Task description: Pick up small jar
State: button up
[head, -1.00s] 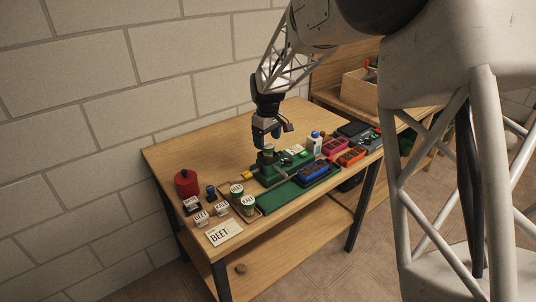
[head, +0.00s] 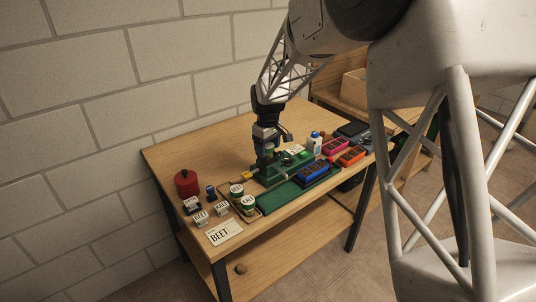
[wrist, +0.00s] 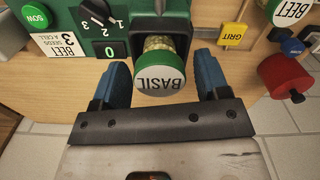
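In the wrist view a small jar with a white BASIL label lid (wrist: 160,83) and a green rim stands at the green seeding device (wrist: 128,45). The two blue fingers of my gripper (wrist: 160,72) are spread open, one on each side of the jar, with gaps showing between them and the lid. In the head view my gripper (head: 265,150) points down at the device's green base (head: 275,181). The jar is hidden behind the gripper there.
Green-lidded jars (head: 248,202), small labelled blocks and a BEET card (head: 224,233) stand at the table's front left, near a red canister (head: 187,182). Blue and red seedling trays (head: 314,170) and a white bottle (head: 314,142) are to the right. The table's back left is clear.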

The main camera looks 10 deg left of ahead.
aim_at(268, 145)
jog(key=c, duration=0.8)
jog(key=shift+r, duration=0.2)
jog(key=shift+r, duration=1.55)
jog(key=s+d, duration=0.2)
jog(key=s, duration=0.3)
jog(key=s+d+r, duration=0.1)
jog(key=s, duration=0.4)
jog(key=s+d, duration=0.2)
jog(key=s, duration=0.3)
jog(key=shift+d+r, duration=0.25)
jog(key=shift+d, duration=0.05)
